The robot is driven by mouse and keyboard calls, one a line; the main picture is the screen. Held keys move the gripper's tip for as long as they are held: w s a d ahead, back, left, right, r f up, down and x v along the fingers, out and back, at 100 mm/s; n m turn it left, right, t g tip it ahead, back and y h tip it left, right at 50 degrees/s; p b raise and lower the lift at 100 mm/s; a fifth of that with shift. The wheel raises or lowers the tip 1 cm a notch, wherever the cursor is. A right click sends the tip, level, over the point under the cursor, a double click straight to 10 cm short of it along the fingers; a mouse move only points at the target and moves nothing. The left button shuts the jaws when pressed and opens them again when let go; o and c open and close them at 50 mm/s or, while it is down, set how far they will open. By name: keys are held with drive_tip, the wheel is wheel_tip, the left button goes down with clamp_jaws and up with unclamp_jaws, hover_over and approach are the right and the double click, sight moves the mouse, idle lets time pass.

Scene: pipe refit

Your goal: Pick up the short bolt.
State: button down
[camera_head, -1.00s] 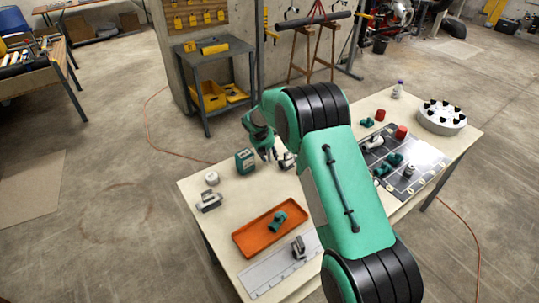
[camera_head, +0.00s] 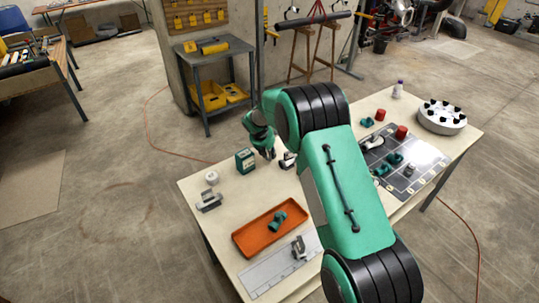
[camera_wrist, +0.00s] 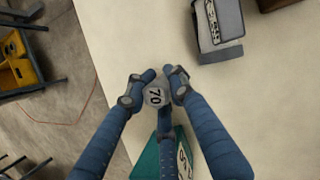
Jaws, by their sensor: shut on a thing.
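In the wrist view, a small pale grey bolt head marked 70 (camera_wrist: 155,95) sits between the fingertips of my gripper (camera_wrist: 154,90). The fingers are shut on it from both sides, with a third finger below in the picture. Its shank is hidden under the head, so I cannot tell its length or whether it touches the table. In the head view my gripper (camera_head: 266,154) is near the back edge of the table, just right of a teal box (camera_head: 245,162). The bolt cannot be made out there.
A grey metal block (camera_wrist: 219,28) lies right of my gripper. An orange tray (camera_head: 243,240) holds a teal piece. A white cap (camera_head: 212,178), a grey fitting (camera_head: 208,200), a dark mat (camera_head: 424,180) and a round white holder (camera_head: 440,124) are also on the table.

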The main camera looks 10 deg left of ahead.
drive_tip(key=shift+r+p, duration=0.3)
drive_tip(key=shift+r, duration=0.55)
wheel_tip(320, 180, up, 2)
drive_tip(key=shift+r+p, duration=0.15)
drive_tip(key=shift+p, duration=0.25)
drive_tip(key=s+d, duration=0.2)
drive_tip(key=s, duration=0.3)
drive_tip(key=s+d+p, duration=0.1)
drive_tip(key=s+d, duration=0.1)
drive_tip(key=s, duration=0.2)
drive_tip(key=s+d+r+p, duration=0.1)
drive_tip(key=s+d, duration=0.1)
drive_tip(key=s, duration=0.3)
drive_tip(key=shift+s+d, duration=0.1)
drive_tip(key=shift+s, duration=0.25)
drive_tip(key=shift+r, duration=0.1)
